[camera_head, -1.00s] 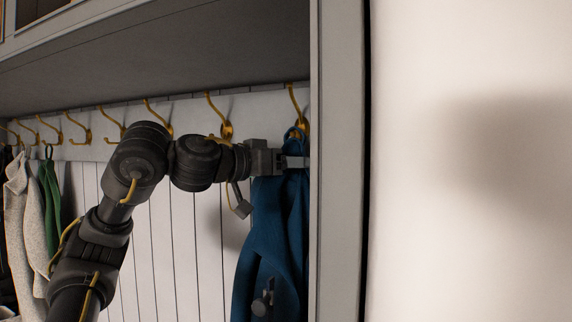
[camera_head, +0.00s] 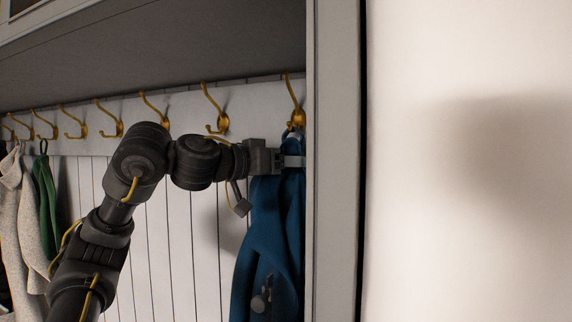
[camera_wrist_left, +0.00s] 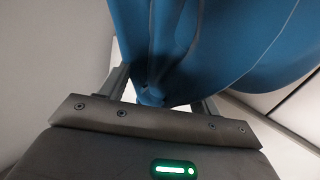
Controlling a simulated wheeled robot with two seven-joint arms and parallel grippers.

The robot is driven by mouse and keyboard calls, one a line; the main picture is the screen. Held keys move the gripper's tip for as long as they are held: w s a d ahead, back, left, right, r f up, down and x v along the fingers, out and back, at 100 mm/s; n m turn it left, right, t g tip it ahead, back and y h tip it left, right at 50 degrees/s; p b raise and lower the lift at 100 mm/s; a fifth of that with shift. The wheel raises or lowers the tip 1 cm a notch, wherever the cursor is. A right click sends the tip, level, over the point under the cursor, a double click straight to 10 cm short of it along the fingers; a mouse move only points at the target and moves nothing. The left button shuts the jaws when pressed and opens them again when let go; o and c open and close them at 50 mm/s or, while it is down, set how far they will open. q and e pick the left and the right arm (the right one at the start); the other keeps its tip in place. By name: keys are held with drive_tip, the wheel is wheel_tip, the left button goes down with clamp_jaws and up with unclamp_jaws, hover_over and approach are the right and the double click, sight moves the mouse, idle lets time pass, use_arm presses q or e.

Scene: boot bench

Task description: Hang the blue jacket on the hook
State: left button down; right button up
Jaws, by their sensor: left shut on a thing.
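The blue jacket (camera_head: 268,230) hangs down from my left gripper (camera_head: 290,161), which is shut on its top near the right side panel. In the left wrist view the jacket (camera_wrist_left: 200,40) fills the upper part, between the two fingers of the gripper (camera_wrist_left: 160,95). The rightmost brass hook (camera_head: 297,112) is just above the gripper. The jacket's dark loop (camera_head: 291,130) shows at the hook's lower end; I cannot tell whether it is around the hook or only in front of it. My right gripper is out of view.
Several other brass hooks, one of them close by (camera_head: 219,115), line the white board to the left. A grey garment (camera_head: 30,215) and a green one (camera_head: 46,190) hang at far left. A shelf (camera_head: 170,60) is overhead; a side panel (camera_head: 335,180) stands close on the right.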

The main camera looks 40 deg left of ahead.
use_arm(q)
drive_tip(key=shift+c, duration=1.3)
unclamp_jaws()
drive_tip(key=shift+d, duration=0.15)
drive_tip(key=shift+f, duration=0.1)
drive_tip(key=shift+s+a+b, duration=0.2)
drive_tip(key=shift+s+b, duration=0.2)
drive_tip(key=shift+s, duration=0.1)
drive_tip(key=b+v, duration=0.1)
drive_tip(key=v, duration=0.2)
drive_tip(key=shift+s, duration=0.2)
drive_tip(key=v, duration=0.6)
drive_tip(key=shift+s, duration=0.25)
drive_tip(key=shift+w, duration=0.1)
